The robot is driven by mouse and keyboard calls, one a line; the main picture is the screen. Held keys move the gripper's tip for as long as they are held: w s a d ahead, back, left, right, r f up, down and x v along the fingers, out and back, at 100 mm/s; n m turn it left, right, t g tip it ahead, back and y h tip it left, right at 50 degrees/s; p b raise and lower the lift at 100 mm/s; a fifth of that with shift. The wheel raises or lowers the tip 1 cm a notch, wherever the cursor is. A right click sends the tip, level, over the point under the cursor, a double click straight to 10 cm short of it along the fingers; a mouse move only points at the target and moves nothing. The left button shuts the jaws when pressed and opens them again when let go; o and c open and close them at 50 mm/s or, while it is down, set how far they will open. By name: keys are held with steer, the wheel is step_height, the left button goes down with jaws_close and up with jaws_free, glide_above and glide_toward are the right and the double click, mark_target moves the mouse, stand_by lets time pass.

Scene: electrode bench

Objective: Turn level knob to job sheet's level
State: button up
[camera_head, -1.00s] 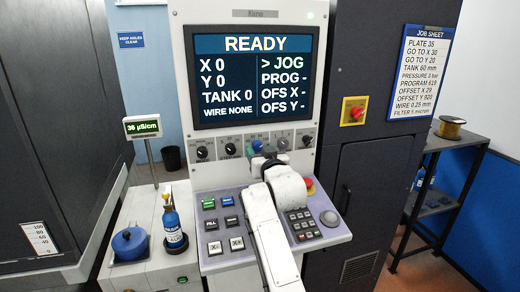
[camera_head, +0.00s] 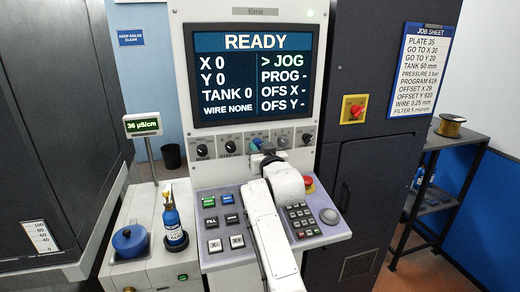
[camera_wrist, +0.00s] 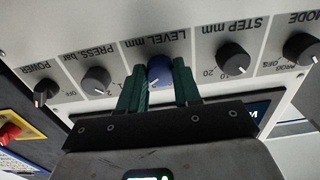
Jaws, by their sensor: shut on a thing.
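The blue level knob (camera_wrist: 158,73) sits under the LEVEL mm label in the wrist view, which is upside down. My gripper (camera_wrist: 159,88) has its green fingers on either side of the knob and is shut on it. The knob's scale is mostly hidden by the fingers. In the head view the knob (camera_head: 256,144) shows just above my gripper. The job sheet (camera_head: 422,72) at the upper right reads TANK 60 mm. The screen (camera_head: 253,75) reads READY and TANK 0.
The step knob (camera_wrist: 233,58) and pressure knob (camera_wrist: 96,80) flank the level knob closely. The sloped key panel (camera_head: 216,262) lies below my arm. A blue bottle (camera_head: 173,222) and a blue round lid (camera_head: 130,241) stand at the left.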

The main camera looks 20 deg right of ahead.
steer(key=shift+n, duration=0.4)
steer(key=shift+c, duration=0.4)
steer(key=shift+f+n+b, duration=0.1)
steer(key=shift+n+b, duration=0.65)
steer(key=shift+n, duration=0.15)
steer(key=n+b, duration=0.1)
steer(key=n, duration=0.3)
steer(key=shift+d+n, duration=0.1)
steer(key=shift+n, duration=0.2)
steer(key=n, duration=0.4)
steer(key=shift+n, duration=0.3)
steer(key=shift+n+p, duration=0.45)
steer(key=shift+n, duration=1.55)
steer(key=o, duration=1.1)
steer(key=shift+c, duration=0.2)
steer(key=shift+s, duration=0.1)
